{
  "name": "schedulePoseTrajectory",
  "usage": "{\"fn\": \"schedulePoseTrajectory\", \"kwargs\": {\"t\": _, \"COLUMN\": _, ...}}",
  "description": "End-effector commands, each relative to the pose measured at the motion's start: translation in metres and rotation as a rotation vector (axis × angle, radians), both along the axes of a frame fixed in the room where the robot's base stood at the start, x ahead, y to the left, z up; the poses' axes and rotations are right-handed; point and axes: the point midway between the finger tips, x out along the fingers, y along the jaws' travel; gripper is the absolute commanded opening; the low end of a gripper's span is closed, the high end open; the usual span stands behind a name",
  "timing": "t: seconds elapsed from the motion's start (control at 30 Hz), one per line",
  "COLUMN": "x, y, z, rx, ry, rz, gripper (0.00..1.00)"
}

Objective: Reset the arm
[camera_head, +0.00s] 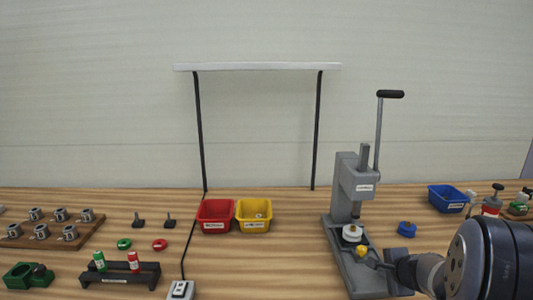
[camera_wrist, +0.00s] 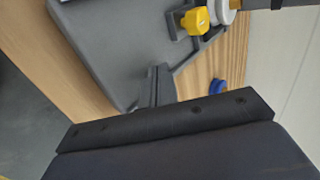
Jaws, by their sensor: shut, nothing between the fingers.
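My arm (camera_head: 490,258) reaches in from the lower right of the head view. My gripper (camera_wrist: 158,72) shows in the wrist view as two thin dark fingers close together, shut with nothing between them. They are over the grey base (camera_wrist: 105,45) of the lever press. In the head view the gripper is low at the front right of the press (camera_head: 356,185), near a yellow knob (camera_head: 361,252). The yellow knob also shows in the wrist view (camera_wrist: 195,20), beyond the fingertips and apart from them. The exact gap to the base is hard to tell.
A blue round part (camera_head: 406,229) lies right of the press, with a blue bin (camera_head: 447,198) farther back. Red (camera_head: 214,229) and yellow (camera_head: 252,226) bins stand left of the press. The press's lever (camera_head: 379,130) rises high. Bare table lies between the bins and press.

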Motion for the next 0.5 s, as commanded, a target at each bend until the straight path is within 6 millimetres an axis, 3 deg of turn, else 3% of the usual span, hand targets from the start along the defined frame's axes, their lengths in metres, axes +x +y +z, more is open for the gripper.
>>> {"fn": "schedulePoseTrajectory", "kwargs": {"t": 0.37, "x": -0.065, "y": -0.002, "z": -0.001, "rx": -0.001, "ry": -0.002, "rz": -0.003, "gripper": 0.00}}
{"fn": "schedulePoseTrajectory", "kwargs": {"t": 0.5, "x": -0.084, "y": -0.003, "z": 0.014, "rx": -0.002, "ry": -0.004, "rz": -0.002, "gripper": 0.00}}
